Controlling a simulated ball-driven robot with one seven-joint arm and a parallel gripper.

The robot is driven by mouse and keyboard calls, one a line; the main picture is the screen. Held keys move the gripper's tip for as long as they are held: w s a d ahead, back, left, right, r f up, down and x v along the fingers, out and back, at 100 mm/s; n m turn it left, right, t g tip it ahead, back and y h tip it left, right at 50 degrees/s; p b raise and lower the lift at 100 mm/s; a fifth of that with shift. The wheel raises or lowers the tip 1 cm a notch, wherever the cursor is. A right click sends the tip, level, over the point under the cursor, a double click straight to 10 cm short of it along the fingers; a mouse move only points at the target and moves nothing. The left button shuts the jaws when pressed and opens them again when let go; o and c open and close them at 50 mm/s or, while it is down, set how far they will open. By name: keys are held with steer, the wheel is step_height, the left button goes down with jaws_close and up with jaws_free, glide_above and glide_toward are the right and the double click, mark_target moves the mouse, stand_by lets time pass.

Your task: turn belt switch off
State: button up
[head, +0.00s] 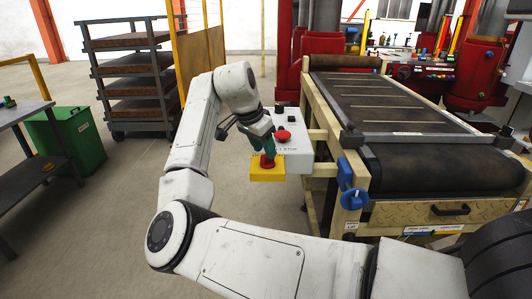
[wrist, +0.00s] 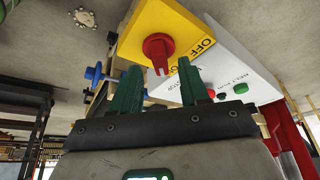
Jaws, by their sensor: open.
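The belt switch is a red rotary knob (wrist: 158,50) on a yellow box (wrist: 140,28). In the wrist view, OFF is printed near the box's right edge, and another label is partly hidden behind a finger. The knob's narrow end points down in that view, towards my gripper; I cannot tell which label it is set to. My gripper (wrist: 158,88) has its green fingers spread, with nothing between them, and the knob lies just beyond the tips. In the head view, my gripper (head: 262,146) is right above the knob (head: 267,161) and yellow box (head: 267,175); contact is unclear.
A white control panel (head: 296,155) with a red stop button (head: 283,135) adjoins the yellow box. The belt conveyor (head: 405,120) and a blue handwheel (head: 352,198) stand to the right.

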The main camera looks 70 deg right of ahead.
mark_target(268, 160)
steer(key=shift+x, duration=1.4)
jaws_close()
